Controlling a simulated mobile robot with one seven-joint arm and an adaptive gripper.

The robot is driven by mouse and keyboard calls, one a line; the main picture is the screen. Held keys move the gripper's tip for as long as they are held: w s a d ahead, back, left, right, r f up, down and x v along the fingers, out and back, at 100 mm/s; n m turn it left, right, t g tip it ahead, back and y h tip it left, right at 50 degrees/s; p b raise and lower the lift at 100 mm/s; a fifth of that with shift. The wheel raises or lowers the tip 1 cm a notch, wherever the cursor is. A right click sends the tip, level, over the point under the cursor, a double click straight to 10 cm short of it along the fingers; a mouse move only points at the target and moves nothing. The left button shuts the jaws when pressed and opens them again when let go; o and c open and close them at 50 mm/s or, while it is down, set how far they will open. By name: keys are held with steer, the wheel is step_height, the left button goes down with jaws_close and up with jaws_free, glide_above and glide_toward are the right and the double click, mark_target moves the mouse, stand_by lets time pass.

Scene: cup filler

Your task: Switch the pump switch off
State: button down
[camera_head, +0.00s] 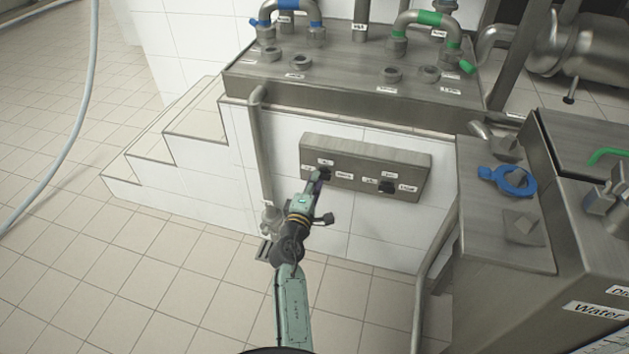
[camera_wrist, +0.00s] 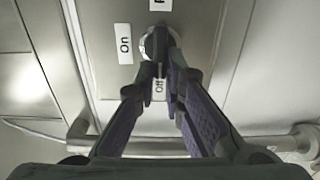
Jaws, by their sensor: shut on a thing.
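The grey switch panel (camera_head: 364,166) on the tiled wall carries two dark rotary switches. The left one, the switch (camera_head: 323,173), is at the tip of my gripper (camera_head: 319,180) in the head view. In the wrist view the switch knob (camera_wrist: 158,44) is round with a dark handle, and my gripper (camera_wrist: 164,75) is shut on it from both sides. An "On" label (camera_wrist: 124,43) is left of the knob and an "Off" label (camera_wrist: 159,89) is below it, between my fingers. A label above is cut off, so its text cannot be read.
The second switch (camera_head: 386,187) sits to the right on the panel. A vertical pipe (camera_head: 258,145) stands left of the panel. A steel cabinet (camera_head: 505,230) is at the right. Tiled steps (camera_head: 170,145) rise at the left. The floor (camera_head: 190,280) at front left is clear.

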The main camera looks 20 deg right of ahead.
steer(key=c, duration=1.7)
jaws_free()
steer(key=v, duration=0.7)
steer(key=shift+s+a, duration=0.15)
steer(key=shift+s, duration=0.05)
